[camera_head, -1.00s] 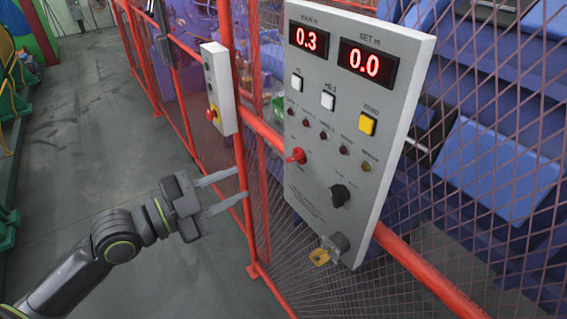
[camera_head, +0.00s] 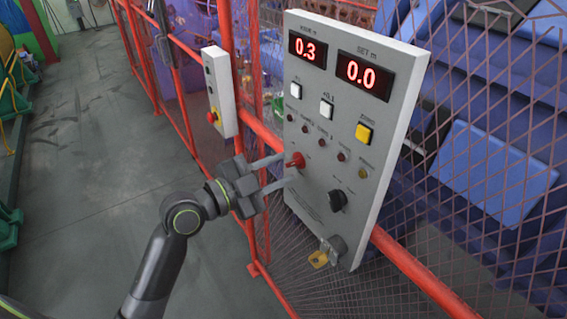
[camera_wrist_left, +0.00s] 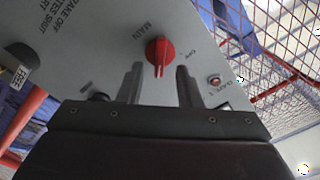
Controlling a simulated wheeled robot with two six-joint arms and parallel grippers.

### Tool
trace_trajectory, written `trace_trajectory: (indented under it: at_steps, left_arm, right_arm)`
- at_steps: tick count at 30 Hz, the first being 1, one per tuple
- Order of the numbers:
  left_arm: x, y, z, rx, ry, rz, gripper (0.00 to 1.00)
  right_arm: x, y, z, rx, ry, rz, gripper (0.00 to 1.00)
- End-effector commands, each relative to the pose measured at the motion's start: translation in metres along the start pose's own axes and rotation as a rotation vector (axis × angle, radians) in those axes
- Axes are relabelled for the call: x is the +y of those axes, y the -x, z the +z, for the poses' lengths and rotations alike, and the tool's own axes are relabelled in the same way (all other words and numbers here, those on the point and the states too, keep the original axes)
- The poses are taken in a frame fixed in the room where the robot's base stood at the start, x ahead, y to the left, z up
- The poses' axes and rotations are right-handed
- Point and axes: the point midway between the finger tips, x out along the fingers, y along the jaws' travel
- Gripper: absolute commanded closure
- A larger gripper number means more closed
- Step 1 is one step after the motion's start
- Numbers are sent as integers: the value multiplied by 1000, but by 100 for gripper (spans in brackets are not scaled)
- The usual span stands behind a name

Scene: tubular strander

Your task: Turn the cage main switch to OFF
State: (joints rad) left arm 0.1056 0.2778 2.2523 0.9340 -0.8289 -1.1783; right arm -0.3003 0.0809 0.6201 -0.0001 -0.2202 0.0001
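The cage main switch is a red rotary knob (camera_head: 296,160) on the front of the grey control panel (camera_head: 330,225). In the left wrist view the red knob (camera_wrist_left: 159,50) is beside the label MAIN, and a small label at its right is hard to read. Its pointed end with a pale line faces my gripper. My left gripper (camera_head: 286,168) is open, with its two fingers reaching toward the knob from the left. In the left wrist view the fingertips (camera_wrist_left: 158,72) are apart on either side of the knob's near end; contact cannot be told. My right gripper is not in view.
A black knob (camera_head: 338,199) and a key switch with a yellow tag (camera_head: 319,259) are lower on the panel. Buttons, lamps and two red displays are above. A grey box with a red button (camera_head: 213,116) hangs on the red mesh fence. Open floor lies left.

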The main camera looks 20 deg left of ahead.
Motion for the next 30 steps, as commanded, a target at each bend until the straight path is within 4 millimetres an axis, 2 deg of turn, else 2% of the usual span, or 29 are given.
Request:
trace_trajectory:
  at_steps: [6,16,24,30]
  left_arm:
    - [0,-14,-1,0,1,1,68]
    - [1,-17,0,0,0,2,68]
    - [1,-16,0,0,0,2,100]
    - [1,-16,0,0,3,2,100]
  right_arm:
    - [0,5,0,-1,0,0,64]
    - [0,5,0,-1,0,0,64]
    - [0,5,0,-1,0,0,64]
    - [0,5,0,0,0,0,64]
